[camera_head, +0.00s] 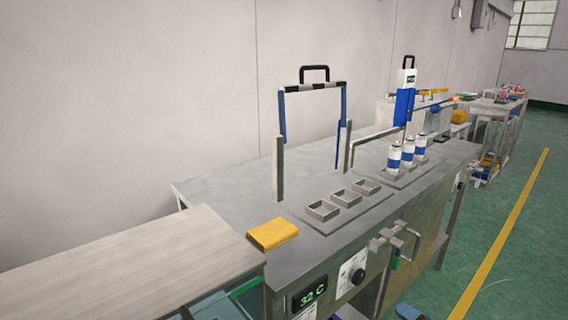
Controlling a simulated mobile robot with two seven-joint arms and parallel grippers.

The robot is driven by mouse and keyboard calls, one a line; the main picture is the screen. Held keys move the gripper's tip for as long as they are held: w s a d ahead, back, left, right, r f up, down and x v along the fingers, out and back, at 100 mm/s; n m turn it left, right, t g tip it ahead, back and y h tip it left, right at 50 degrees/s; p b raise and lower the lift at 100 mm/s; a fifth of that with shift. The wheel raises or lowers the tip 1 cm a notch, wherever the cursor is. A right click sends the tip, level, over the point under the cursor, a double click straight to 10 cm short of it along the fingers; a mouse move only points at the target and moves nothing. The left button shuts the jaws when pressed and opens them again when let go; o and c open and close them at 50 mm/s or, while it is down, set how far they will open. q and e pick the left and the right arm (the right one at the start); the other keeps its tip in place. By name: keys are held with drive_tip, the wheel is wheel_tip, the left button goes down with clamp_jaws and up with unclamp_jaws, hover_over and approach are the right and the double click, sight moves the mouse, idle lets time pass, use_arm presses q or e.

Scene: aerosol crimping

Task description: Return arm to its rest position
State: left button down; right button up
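Neither of my grippers shows in the head view, and I see no arm that I can surely call mine. The grey metal workbench (236,206) fills the middle. Three blue and white aerosol cans (407,153) stand upright in a row on a tray at its right part. Three empty square holders (347,197) sit in a row on a plate nearer the front left. A frame with blue posts and a black handle (314,86) rises behind the holders. A blue and white device with a small display (405,98) stands behind the cans.
A yellow block (272,233) lies at the bench's front left. A wood-topped table (130,265) adjoins on the left. The bench front carries a "32 C" display (310,292), a dial (357,275) and grey fittings (396,241). Green floor (475,235) is open at right.

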use_arm(q)
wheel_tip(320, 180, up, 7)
drive_tip(key=p, duration=0.8)
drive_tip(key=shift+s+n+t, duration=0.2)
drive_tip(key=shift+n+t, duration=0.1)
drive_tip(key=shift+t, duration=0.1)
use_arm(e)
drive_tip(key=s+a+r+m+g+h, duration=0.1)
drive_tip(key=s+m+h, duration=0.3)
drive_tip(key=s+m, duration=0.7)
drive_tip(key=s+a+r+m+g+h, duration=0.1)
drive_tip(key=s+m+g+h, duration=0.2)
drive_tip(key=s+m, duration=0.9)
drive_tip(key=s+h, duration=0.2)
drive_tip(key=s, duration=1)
